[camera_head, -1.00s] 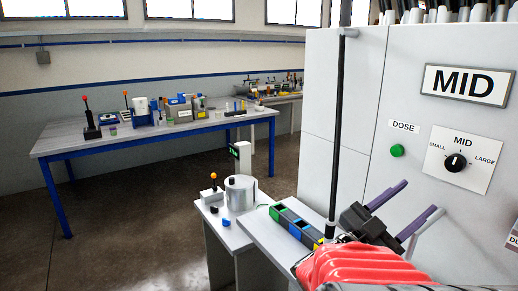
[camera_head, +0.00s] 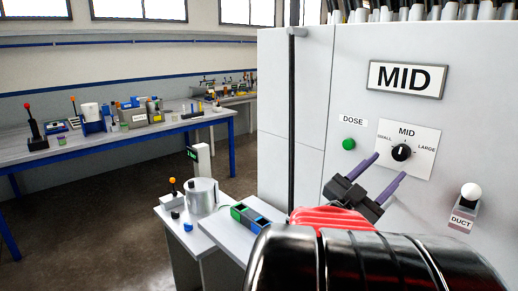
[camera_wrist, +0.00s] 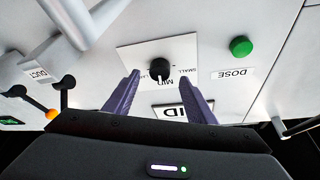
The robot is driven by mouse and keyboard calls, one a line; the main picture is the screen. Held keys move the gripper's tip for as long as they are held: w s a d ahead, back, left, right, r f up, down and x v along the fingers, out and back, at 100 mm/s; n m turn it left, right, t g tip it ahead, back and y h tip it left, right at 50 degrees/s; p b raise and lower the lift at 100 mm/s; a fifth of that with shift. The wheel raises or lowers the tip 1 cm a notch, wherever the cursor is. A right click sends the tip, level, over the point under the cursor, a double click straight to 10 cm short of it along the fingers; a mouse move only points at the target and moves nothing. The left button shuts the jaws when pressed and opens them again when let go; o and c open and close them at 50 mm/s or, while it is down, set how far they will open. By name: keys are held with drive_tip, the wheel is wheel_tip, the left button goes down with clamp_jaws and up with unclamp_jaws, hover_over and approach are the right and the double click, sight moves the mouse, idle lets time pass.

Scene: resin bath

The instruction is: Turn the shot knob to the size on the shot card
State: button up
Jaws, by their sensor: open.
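The shot knob (camera_head: 401,152) is a round black dial on a white plate marked SMALL, MID and LARGE. Its white mark appears to point at MID. The shot card (camera_head: 406,79) above it reads MID in bold black letters. My gripper (camera_head: 389,166) has two purple fingers, spread apart and empty.
A green DOSE button (camera_head: 348,144) is left of the knob. A white-balled DUCT lever (camera_head: 471,191) is at its lower right. A small shelf with a colored block strip (camera_head: 250,217) and a metal pot (camera_head: 202,195) stand lower left. A long bench (camera_head: 90,150) is behind.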

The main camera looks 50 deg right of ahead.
sight(398, 157)
drive_tip(key=shift+x, duration=2.7)
drive_tip(key=c, duration=1)
drive_tip(key=shift+c, duration=0.2)
